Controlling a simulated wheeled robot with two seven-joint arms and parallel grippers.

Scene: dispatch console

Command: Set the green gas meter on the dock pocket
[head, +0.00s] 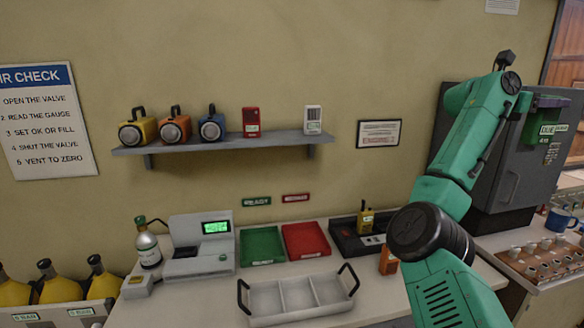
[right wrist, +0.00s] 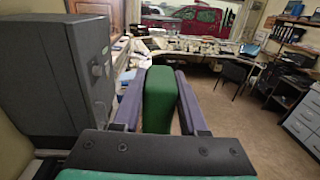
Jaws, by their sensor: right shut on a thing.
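The green gas meter (head: 536,130) is at the far right of the head view, in front of the grey cabinet. My right gripper (head: 550,102) is shut on it, high above the counter. In the right wrist view the meter (right wrist: 158,100) stands between the two purple-grey fingers (right wrist: 158,108). The black dock (head: 347,240) lies on the counter, left of my right arm. A yellow handheld device (head: 366,219) stands upright in it. My right forearm covers the dock's right side, so I cannot tell how many pockets are free. My left gripper is out of view.
The grey cabinet (head: 470,150) stands close beside the right gripper. A small orange device (head: 388,262) is by the dock's front right. Green (head: 261,246) and red (head: 306,240) trays, a divided carrier (head: 299,298) and a scale-like machine (head: 200,247) fill the counter's left.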

